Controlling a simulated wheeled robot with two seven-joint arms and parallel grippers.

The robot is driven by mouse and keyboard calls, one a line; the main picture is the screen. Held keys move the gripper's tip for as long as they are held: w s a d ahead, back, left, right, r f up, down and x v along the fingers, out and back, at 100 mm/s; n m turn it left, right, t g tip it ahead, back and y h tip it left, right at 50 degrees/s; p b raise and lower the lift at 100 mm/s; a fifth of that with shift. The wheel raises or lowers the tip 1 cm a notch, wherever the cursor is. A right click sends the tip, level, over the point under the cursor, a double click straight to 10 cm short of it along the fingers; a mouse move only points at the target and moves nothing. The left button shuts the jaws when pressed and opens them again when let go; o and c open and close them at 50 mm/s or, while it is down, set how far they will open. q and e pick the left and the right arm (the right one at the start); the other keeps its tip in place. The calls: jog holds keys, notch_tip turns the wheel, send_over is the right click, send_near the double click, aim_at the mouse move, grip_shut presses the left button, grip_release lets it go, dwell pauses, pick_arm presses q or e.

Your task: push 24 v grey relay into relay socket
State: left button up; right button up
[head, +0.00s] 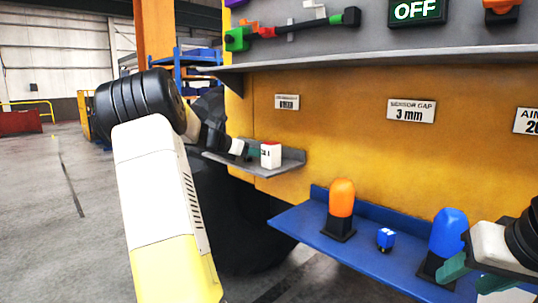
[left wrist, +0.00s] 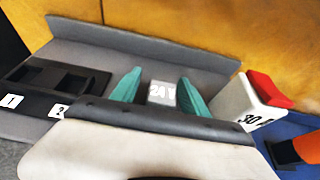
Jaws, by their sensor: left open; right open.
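The grey 24 V relay (left wrist: 162,94) stands on a small grey shelf, seen in the left wrist view. My left gripper (left wrist: 158,92) is open, with one teal finger on either side of the relay and a gap visible at each side. In the head view my left gripper (head: 248,152) is at the shelf, and the relay cannot be made out there. A black relay socket (left wrist: 58,88) with openings marked 1 and 2 lies on the same shelf, left of the gripper. My right gripper (head: 468,270) is open at the lower right, near the blue shelf.
A white block with a red top marked 30 A (left wrist: 250,102) stands close to the right of the left gripper. The grey shelf (head: 290,163) has a raised back edge.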

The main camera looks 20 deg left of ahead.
pick_arm(q)
grip_shut()
